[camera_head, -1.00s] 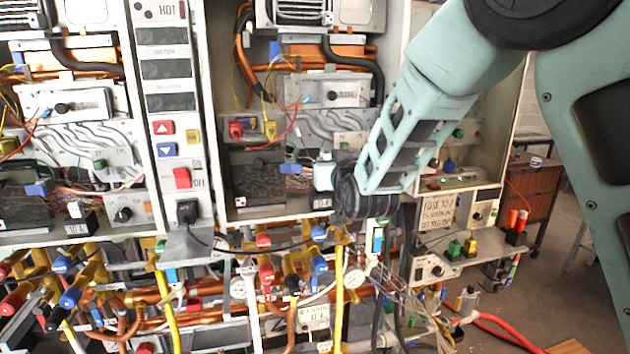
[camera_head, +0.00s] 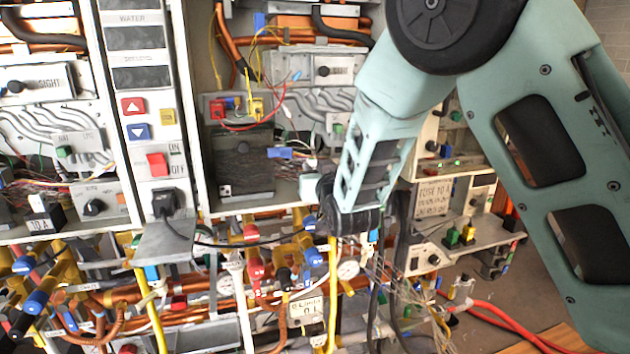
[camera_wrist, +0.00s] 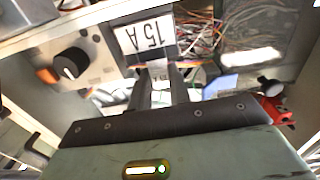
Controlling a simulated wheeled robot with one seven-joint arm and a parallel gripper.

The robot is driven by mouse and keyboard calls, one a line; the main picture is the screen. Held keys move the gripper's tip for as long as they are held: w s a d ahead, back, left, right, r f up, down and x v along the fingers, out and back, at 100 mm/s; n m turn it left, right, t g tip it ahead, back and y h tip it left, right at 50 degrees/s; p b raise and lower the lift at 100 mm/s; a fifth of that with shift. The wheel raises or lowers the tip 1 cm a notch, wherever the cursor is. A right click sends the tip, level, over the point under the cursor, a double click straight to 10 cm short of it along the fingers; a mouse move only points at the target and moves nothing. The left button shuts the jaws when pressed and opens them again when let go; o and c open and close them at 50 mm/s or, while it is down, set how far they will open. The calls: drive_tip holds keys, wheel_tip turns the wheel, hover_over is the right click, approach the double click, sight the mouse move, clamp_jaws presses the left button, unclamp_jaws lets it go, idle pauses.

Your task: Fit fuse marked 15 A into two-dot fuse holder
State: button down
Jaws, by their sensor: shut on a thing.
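The fuse marked 15 A (camera_wrist: 148,40) is dark with a white label, which reads upside down in the wrist view. My gripper (camera_wrist: 160,80) is shut on its narrow lower part. In the head view my gripper (camera_head: 311,187) is a pale end left of the dark wrist, in front of the lower part of the open middle cabinet bay. The fuse's label cannot be read there. I cannot make out a two-dot mark on any holder, so I cannot tell which is the two-dot fuse holder.
A block labelled 10 A (camera_head: 40,220) stands on the left cabinet's shelf. A metal ledge (camera_head: 170,243) juts out below the red ON/OFF switch (camera_head: 157,164). Pipes, valves and loose cables crowd below. A dark knob (camera_wrist: 70,64) is left of the fuse.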

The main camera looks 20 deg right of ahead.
drive_tip(key=shift+f, duration=0.4)
drive_tip(key=shift+f, duration=0.2)
drive_tip(key=c, duration=1.3)
unclamp_jaws()
drive_tip(key=shift+r, duration=0.1)
drive_tip(key=shift+r, duration=0.2)
drive_tip(key=s+b, duration=0.5)
drive_tip(key=s, duration=0.7)
drive_tip(key=shift+b, duration=0.3)
